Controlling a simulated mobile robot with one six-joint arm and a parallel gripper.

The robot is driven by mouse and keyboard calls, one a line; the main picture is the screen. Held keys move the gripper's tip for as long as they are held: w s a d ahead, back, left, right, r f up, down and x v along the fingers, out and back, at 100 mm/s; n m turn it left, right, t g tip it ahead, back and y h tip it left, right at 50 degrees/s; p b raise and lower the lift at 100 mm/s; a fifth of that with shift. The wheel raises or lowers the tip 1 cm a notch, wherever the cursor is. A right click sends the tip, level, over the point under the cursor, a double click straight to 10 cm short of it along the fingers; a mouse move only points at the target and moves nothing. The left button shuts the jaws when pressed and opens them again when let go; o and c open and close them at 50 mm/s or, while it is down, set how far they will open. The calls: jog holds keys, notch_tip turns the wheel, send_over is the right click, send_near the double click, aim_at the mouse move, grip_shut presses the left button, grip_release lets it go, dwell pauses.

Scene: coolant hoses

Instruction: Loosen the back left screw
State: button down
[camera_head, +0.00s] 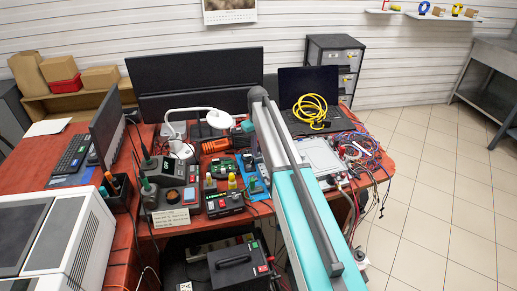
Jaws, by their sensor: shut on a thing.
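My teal and grey arm reaches in from the bottom right over the red desk. Its far end bends down to my gripper (237,130), small and partly hidden among dark parts. My gripper appears shut on an orange tool (215,145), a driver by its look, lying roughly level above the desk. A green circuit board (222,167) lies just below the tool. A flat grey-white unit (320,157) lies to the right of my arm. I cannot make out the back left screw or any other screw at this size.
A white lamp (192,113) stands left of my gripper. Soldering stations (170,195) crowd the desk's front. A laptop (312,90) with a coiled yellow hose (311,108) is behind. Tangled cables (364,150) lie at right. The tiled floor (440,190) is clear.

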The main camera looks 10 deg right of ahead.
dwell(0.3)
jog(key=c, duration=1.7)
grip_release()
jog(key=shift+r, duration=0.1)
jog(key=shift+r+b, duration=1.35)
jog(key=shift+r, duration=5.45)
